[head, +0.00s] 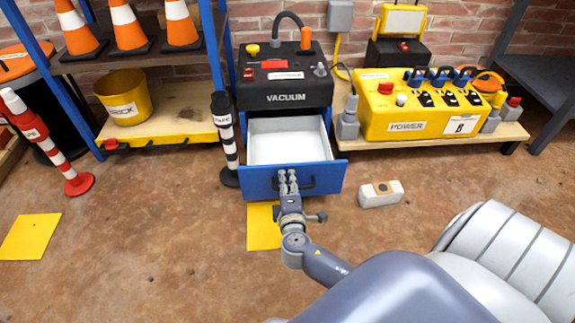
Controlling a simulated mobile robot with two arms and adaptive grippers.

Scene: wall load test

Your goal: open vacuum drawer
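The vacuum unit (286,82) is a black box labelled VACUUM with a hose and an orange knob on top. Below it, a drawer with a blue front (326,177) is pulled out and shows an empty white inside (287,142). A dark handle runs across the blue front. My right gripper (288,180) is at the drawer front, with its fingers over the middle of the handle. Whether the fingers are closed around the handle is too small to tell. My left gripper is not in view.
A yellow POWER box (425,108) sits on a low wooden shelf at the right. A small white block (380,193) lies on the floor right of the drawer. A black-and-white post (226,140) stands close left of the drawer, and a red-and-white post (48,145) farther left. Open floor lies in front.

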